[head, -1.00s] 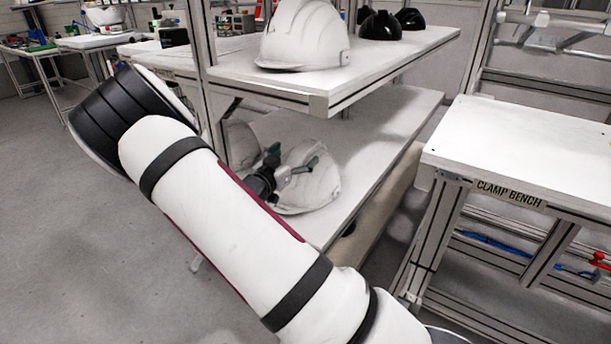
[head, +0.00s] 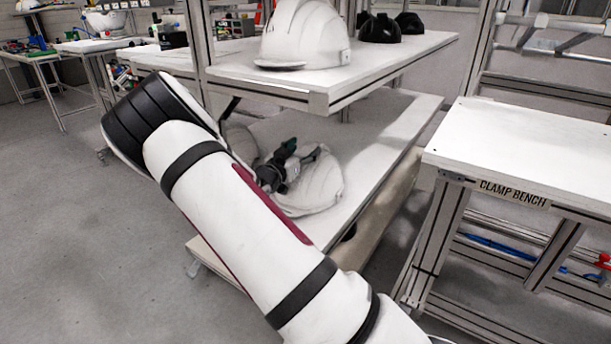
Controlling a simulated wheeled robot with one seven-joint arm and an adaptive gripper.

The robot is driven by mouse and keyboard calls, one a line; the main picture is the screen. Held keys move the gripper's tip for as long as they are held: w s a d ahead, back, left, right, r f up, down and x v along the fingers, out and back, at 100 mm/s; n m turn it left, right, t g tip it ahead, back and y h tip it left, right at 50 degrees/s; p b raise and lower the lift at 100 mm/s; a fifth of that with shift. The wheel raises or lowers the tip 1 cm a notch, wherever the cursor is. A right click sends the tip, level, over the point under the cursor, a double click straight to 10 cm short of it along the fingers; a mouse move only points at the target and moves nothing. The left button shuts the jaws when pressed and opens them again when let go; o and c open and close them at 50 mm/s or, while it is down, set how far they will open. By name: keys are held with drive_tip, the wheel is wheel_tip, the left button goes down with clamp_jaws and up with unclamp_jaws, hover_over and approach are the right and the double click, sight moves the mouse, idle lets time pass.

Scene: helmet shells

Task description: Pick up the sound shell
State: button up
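A white helmet shell (head: 322,187) lies on the lower shelf (head: 385,135). My gripper (head: 304,150) is at this shell, over its upper left part, with its dark fingers apart. The fingers hide part of the shell, and I cannot tell whether they touch it. A second pale shell (head: 241,143) on the lower shelf, farther left, is mostly hidden by my arm. Another white shell (head: 303,35) stands on the upper shelf. Damage marks cannot be made out on any of them.
The upper shelf (head: 390,62) overhangs the lower one, with a metal post (head: 199,50) at its left. Several black parts (head: 380,28) sit at its back. The clamp bench (head: 520,140) at right has a bare top. The lower shelf is clear right of the shell.

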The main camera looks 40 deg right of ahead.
drive_tip(key=shift+f, duration=0.1)
drive_tip(key=c, duration=0.9)
clamp_jaws()
drive_tip(key=shift+s+f, duration=0.1)
drive_tip(key=shift+f, duration=0.05)
